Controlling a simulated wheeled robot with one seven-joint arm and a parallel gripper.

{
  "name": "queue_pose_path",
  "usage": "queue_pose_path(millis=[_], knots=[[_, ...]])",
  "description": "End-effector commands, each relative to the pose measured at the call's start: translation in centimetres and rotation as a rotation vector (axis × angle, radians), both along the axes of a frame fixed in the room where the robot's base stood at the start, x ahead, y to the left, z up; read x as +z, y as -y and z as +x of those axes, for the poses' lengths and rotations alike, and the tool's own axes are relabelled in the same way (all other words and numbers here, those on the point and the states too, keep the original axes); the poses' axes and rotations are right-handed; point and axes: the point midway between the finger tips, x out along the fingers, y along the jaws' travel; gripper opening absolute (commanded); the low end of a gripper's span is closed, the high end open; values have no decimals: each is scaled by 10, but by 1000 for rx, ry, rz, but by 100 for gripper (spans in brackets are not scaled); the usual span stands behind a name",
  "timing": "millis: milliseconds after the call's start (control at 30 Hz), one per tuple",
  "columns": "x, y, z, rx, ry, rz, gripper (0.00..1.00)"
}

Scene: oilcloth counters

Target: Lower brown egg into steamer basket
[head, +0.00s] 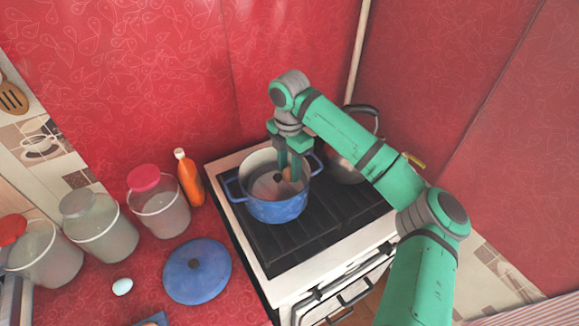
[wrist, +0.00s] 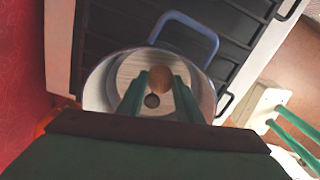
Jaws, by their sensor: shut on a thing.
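My gripper (head: 290,166) reaches down into the blue pot (head: 277,212) on the stove. In the wrist view its two green fingers (wrist: 158,98) are shut on the brown egg (wrist: 160,78). In the head view the egg (head: 287,174) shows only in part between the fingers. A pale round steamer basket (wrist: 129,68) with a dark hole lies inside the pot, below the egg. I cannot tell whether the egg touches the basket.
A metal kettle (head: 344,168) stands behind the pot on the stove (head: 259,238). On the red counter are a blue lid (head: 197,277), a white egg (head: 122,287), an orange bottle (head: 189,180) and lidded jars (head: 160,213). The front right of the stove is clear.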

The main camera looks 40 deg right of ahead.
Motion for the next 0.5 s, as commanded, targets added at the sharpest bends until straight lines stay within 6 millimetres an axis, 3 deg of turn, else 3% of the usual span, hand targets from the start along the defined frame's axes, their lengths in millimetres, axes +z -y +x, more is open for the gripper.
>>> queue_pose_path(millis=[500], knots=[[-7, 0, 0, 0, 0, 0, 24]])
